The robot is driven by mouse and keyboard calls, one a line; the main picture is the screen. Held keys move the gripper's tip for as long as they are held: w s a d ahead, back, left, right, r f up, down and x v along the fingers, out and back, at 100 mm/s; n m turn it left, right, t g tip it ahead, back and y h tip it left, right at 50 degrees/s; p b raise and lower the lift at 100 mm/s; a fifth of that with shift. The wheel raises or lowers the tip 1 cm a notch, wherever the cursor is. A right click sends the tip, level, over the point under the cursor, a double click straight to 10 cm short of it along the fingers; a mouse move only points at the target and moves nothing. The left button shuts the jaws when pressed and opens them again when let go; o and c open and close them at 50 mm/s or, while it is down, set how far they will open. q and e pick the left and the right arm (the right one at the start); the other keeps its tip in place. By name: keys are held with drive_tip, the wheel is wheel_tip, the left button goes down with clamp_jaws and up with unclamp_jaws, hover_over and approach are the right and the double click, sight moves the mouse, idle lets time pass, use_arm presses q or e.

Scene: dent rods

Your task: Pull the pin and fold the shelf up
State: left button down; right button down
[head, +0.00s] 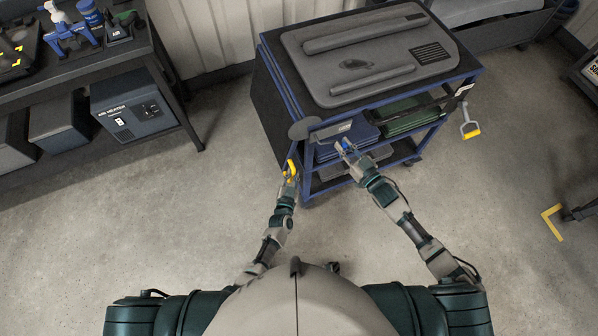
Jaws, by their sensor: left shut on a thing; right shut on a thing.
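A blue-framed cart (262,60) stands in front of me with a dark grey top. At its near side is a grey flat piece (331,131) with a rounded disc end (304,129); I cannot tell for sure if it is the shelf. My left gripper (290,172) is shut on a yellow piece (292,165), which looks like the pin's handle, beside the cart's near left corner post. My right gripper (344,149) is shut at a small blue piece (348,144) just below the grey piece. The fingers hide how it is held.
Blue and green cases (400,120) sit inside the cart. A yellow-ended handle (470,130) sticks out at its right. A workbench (150,60) with an air heater (133,106) stands at the left. The concrete floor around my arms is clear.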

use_arm(q)
drive_tip(key=shift+a+r, duration=0.1)
drive_tip(key=shift+a, duration=0.1)
use_arm(e)
drive_tip(key=shift+d+f, duration=0.15)
use_arm(q)
drive_tip(key=c, duration=1.1)
unclamp_jaws()
drive_tip(key=shift+s, duration=0.35)
drive_tip(key=v, duration=1.1)
drive_tip(key=shift+s+a, duration=0.1)
use_arm(e)
drive_tip(key=c, duration=1)
unclamp_jaws()
drive_tip(key=shift+o, duration=0.2)
